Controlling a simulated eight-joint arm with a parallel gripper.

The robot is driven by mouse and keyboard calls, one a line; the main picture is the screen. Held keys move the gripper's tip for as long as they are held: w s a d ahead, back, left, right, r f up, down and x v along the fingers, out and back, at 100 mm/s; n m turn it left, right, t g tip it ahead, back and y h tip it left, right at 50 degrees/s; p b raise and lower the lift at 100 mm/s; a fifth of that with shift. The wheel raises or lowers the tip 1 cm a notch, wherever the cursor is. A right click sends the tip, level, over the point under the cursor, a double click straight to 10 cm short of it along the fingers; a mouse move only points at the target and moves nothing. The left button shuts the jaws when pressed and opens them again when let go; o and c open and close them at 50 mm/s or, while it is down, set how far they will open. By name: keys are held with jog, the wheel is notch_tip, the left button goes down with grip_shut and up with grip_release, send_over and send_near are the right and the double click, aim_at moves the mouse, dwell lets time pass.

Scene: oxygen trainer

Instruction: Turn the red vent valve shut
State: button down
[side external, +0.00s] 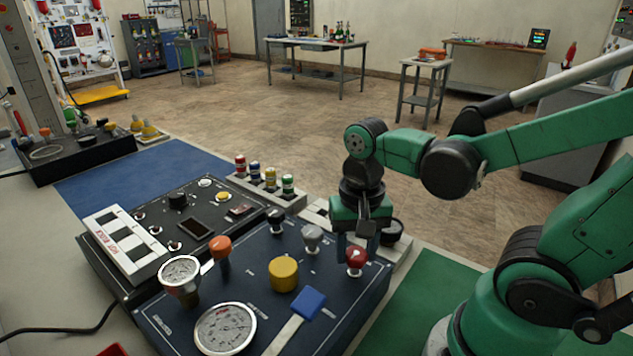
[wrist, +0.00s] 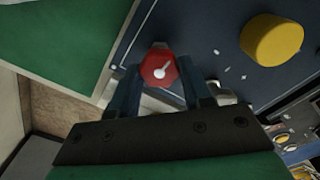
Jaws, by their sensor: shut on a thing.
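The red vent valve (side external: 356,258) is a small red knob near the right edge of the dark blue panel (side external: 262,245). The knob's sides are partly hidden by the fingers.
A grey knob (side external: 312,236), a yellow knob (side external: 283,273), an orange knob (side external: 220,247), a blue-handled lever (side external: 308,303) and two gauges stand on the same panel. Colored small bottles (side external: 270,178) stand behind. A green mat (side external: 425,300) lies clear to the right.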

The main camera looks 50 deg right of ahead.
aim_at(354, 251)
dwell(0.4)
jog(key=shift+c, duration=1.9)
grip_release()
jog(key=shift+r, duration=0.15)
jog(key=shift+r, duration=2.7)
jog(key=shift+w+f, duration=0.1)
jog(key=w+n+t, duration=0.1)
jog(key=n+t, duration=0.1)
jog(key=n, duration=0.1)
jog(key=w+a+n+t, duration=0.1)
jog(key=w+n+t, duration=0.1)
jog(key=n, duration=0.1)
jog(key=w+n+t, duration=0.2)
jog(key=n+t, duration=0.1)
jog(key=shift+w+a+f, duration=0.15)
jog(key=shift+a, duration=0.1)
